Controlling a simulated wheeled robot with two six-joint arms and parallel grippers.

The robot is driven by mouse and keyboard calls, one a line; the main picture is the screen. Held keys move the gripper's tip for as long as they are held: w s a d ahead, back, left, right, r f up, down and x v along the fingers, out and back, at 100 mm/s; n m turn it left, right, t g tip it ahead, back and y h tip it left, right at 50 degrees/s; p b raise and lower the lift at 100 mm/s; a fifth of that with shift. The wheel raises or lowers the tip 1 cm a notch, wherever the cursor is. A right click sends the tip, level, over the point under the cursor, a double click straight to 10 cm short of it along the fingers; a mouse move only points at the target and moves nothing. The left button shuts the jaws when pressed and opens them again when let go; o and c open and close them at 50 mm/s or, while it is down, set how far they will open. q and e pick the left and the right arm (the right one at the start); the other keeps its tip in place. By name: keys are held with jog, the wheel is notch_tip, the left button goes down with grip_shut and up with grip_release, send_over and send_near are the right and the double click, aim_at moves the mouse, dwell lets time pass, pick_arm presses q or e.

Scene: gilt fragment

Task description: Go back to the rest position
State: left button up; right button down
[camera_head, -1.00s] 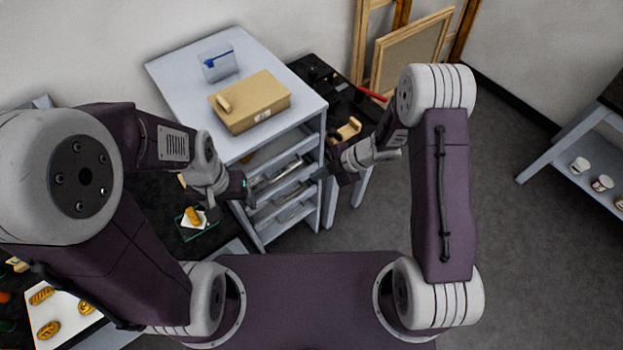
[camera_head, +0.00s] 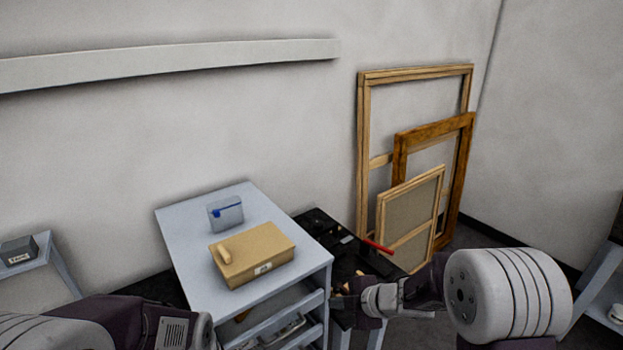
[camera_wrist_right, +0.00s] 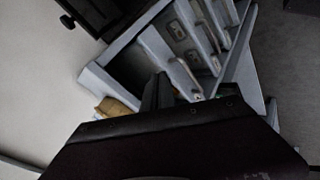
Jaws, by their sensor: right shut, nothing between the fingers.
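My right gripper (camera_head: 345,308) is at the lower middle of the head view, in front of the dark bench and beside the right side of the grey rack. It is shut and empty. In the right wrist view its dark fingers (camera_wrist_right: 158,92) stand together before the rack's shelves. My left arm shows only as links at the lower left of the head view; its gripper is out of the picture.
The grey rack (camera_head: 180,232) bears a tan box (camera_head: 262,248) and a clear container with a blue clip (camera_head: 226,213). A black bench (camera_head: 318,226) with a red-handled item (camera_head: 378,246) stands behind. Wooden frames (camera_head: 402,142) lean on the wall.

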jog(key=s+d+f+m+h+b, duration=0.3)
jog(key=s+d+m+h, duration=0.25)
jog(key=d+m, duration=0.65)
pick_arm(q)
notch_tip(320, 180, down, 5)
jog(key=shift+a+r, duration=0.1)
jog(key=shift+r, duration=0.1)
pick_arm(e)
jog(key=s+f+m+g, duration=0.2)
jog(key=s+m, duration=0.2)
jog(key=s, duration=0.2)
jog(key=s+a+f+m+g, duration=0.1)
jog(key=s+f+m+g, duration=0.1)
jog(key=s+m, duration=0.3)
jog(key=shift+s+f+g+h, duration=0.3)
jog(key=shift+s+g+h, duration=0.25)
jog(key=shift+s, duration=0.7)
